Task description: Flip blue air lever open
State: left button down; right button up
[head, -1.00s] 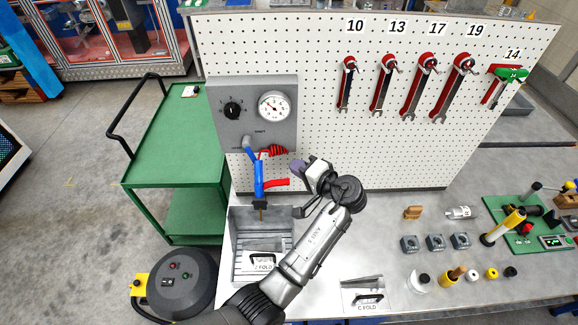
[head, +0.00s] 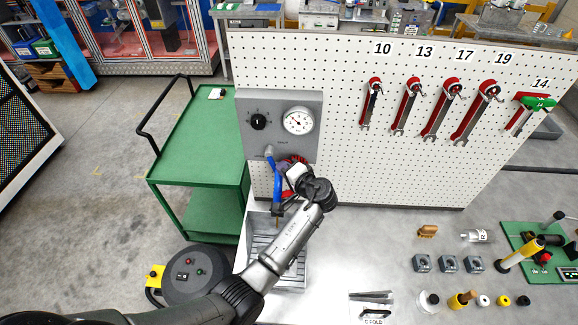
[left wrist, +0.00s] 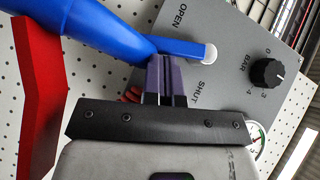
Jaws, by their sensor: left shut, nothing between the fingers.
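The blue air lever (left wrist: 182,48) sits on the grey panel (left wrist: 240,50) in the left wrist view. It runs left from a silver pivot and lies between the words OPEN and SHUT. My left gripper (left wrist: 165,62) is shut and empty. Its purple fingertips are at the lever's lower edge, on the SHUT side; I cannot tell whether they touch. In the head view my left gripper (head: 286,168) is close under the panel (head: 290,98), and partly hides the lever area. My right gripper is not in view.
A blue tool body (left wrist: 80,20) with a red part (left wrist: 38,90) hangs close beside the fingers. The panel also holds a black knob (head: 258,121) and a pressure gauge (head: 298,120). A green cart (head: 200,145) stands left. Wrenches (head: 408,105) hang on the pegboard.

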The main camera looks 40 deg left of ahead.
pick_arm(q)
jog(key=shift+f, duration=0.1)
jog(key=shift+s+a+f+m+y+b, duration=0.2)
jog(key=shift+m+y+b, duration=0.1)
jog(key=shift+m+y, duration=0.15)
jog(key=shift+w, duration=0.1)
